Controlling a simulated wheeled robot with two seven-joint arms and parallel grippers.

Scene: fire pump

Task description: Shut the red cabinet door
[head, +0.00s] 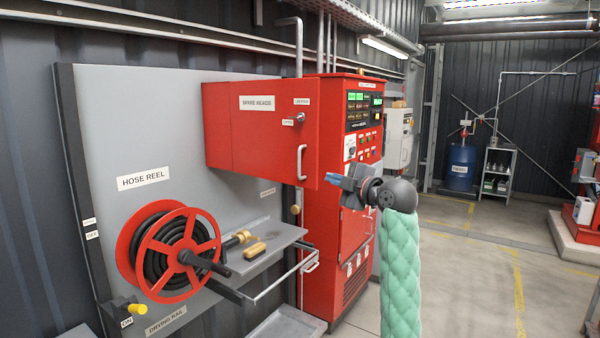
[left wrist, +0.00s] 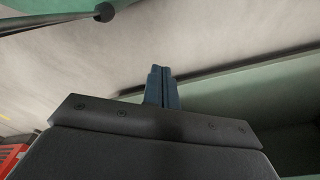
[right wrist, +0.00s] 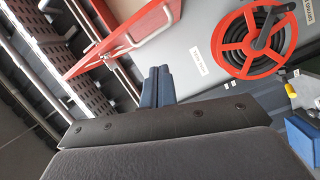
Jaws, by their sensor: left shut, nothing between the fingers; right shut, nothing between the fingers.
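The red cabinet (head: 217,125) is on the grey panel in the head view. Its red door (head: 262,140), labelled SPARE HEADS, has a pale handle (head: 301,162) and a small latch knob (head: 300,117). The door's right edge seems to stand out from the panel, partly open; the inside is hidden. My right gripper (head: 333,180) is shut and empty, just right of the door's lower right edge; I cannot tell if it touches. In the right wrist view, its fingers (right wrist: 158,85) are together below the red door (right wrist: 88,62). My left gripper (left wrist: 162,88) is shut and empty over the pale floor.
A red hose reel (head: 178,250) is on the panel at lower left. A grey shelf (head: 275,238) with brass fittings and a rail juts out below the cabinet. A red control cabinet (head: 350,230) stands behind the door. The floor to the right is open.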

